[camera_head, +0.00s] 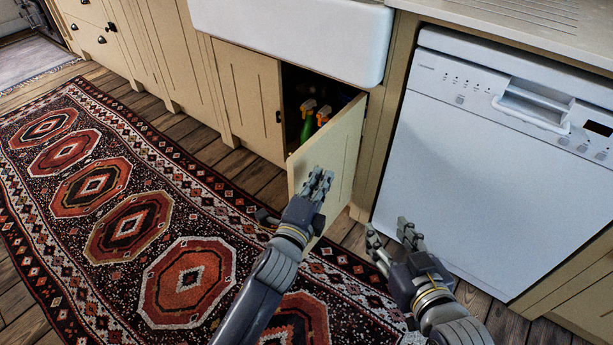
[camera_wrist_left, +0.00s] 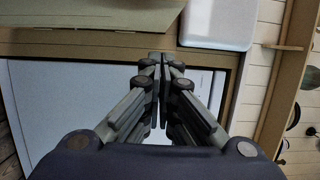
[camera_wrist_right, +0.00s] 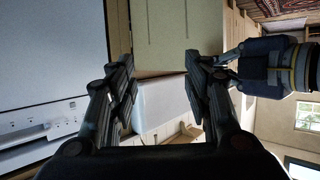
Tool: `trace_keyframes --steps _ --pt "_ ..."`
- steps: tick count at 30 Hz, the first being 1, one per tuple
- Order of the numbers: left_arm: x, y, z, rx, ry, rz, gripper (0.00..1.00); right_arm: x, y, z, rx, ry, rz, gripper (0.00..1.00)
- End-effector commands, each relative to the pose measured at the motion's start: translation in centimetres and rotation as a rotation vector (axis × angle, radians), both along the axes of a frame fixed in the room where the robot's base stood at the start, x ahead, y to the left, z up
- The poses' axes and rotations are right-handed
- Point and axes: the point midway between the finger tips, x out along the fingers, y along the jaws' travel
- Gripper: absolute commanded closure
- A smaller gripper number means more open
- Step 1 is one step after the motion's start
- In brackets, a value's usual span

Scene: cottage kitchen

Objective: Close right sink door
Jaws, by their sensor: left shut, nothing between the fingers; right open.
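The right sink door (camera_head: 342,150) is a cream panel under the white sink (camera_head: 300,30). It stands open, swung out toward me, with the dark cupboard showing to its left. The door also shows in the right wrist view (camera_wrist_right: 175,35). My left gripper (camera_head: 320,180) is shut and empty, and overlaps the lower part of the door in the head view. I cannot tell if it touches the door. It also shows in the left wrist view (camera_wrist_left: 160,65). My right gripper (camera_head: 391,236) is open and empty, right of the door and in front of the dishwasher.
The white dishwasher (camera_head: 470,160) stands right of the sink cupboard. The left sink door (camera_head: 245,100) is shut. Spray bottles with orange tops (camera_head: 308,120) stand inside the cupboard. A patterned red rug (camera_head: 135,225) covers much of the wooden floor.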

Motion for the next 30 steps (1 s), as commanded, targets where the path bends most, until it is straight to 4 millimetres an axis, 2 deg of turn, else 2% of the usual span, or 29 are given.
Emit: trace_keyframes --steps 1,6,23,28,30 --pt "0.5 1.2 -0.2 0.011 -0.002 0.005 1.0 0.2 0.1 0.2 0.004 -0.018 0.001 0.54" --pt "1.5 2.7 -0.2 0.008 0.0 0.004 1.0 0.6 0.3 1.3 0.017 -0.072 0.004 0.54" --pt "1.9 3.3 -0.1 0.006 0.001 0.004 1.0 0.8 0.4 1.7 0.021 -0.088 0.006 0.54" --pt "2.1 3.8 0.0 0.007 0.001 0.005 1.0 0.6 0.3 1.4 0.016 -0.065 0.004 0.54" --pt "2.3 4.2 0.0 0.006 0.001 0.006 1.0 0.2 0.1 0.6 0.006 -0.025 0.001 0.54"
